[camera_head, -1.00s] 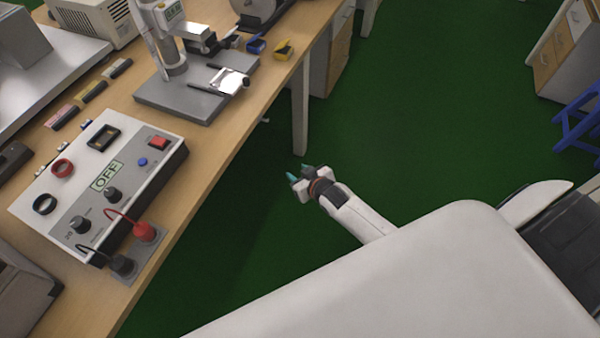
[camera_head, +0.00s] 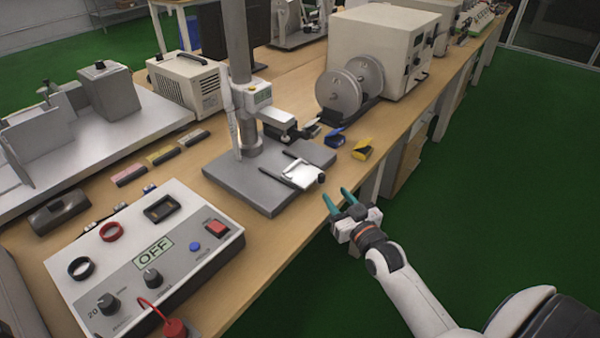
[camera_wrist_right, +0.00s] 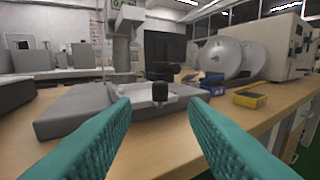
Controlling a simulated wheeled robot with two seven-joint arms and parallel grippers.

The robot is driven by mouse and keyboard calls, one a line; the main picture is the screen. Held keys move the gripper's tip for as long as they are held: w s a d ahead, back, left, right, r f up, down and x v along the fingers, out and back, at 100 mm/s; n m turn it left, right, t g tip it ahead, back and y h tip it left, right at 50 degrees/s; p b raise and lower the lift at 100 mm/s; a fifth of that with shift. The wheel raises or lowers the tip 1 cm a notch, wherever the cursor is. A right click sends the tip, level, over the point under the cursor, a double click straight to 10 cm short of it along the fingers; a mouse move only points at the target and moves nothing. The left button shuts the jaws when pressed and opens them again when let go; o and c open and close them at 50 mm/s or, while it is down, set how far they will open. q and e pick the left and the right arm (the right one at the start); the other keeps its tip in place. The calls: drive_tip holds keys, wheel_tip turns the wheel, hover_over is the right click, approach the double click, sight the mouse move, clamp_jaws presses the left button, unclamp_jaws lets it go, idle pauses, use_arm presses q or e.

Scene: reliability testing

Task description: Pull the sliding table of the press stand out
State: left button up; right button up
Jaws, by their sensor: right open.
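The press stand (camera_head: 262,178) has a grey base plate and an upright column on the wooden bench. Its sliding table (camera_head: 300,173) is a white plate between two dark rails, with a black knob (camera_head: 321,178) at its front end. In the right wrist view the knob (camera_wrist_right: 160,91) shows between my fingertips, farther ahead, with the white sliding table (camera_wrist_right: 141,97) behind it. My right gripper (camera_head: 340,200) has teal fingers, is open and empty, and is just off the bench edge, close to the knob but apart from it. My left gripper is not in view.
A control box (camera_head: 150,255) reading OFF stands left of the stand. A blue box (camera_head: 333,138) and a yellow box (camera_head: 362,149) lie right of the stand. A machine with grey discs (camera_head: 345,90) is behind them. Right of the bench is open green floor.

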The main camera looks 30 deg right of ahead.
sight(323, 180)
drive_tip(key=w, duration=0.7)
drive_tip(key=w+d, duration=0.1)
drive_tip(key=w, duration=0.2)
drive_tip(key=shift+w, duration=0.4)
clamp_jaws()
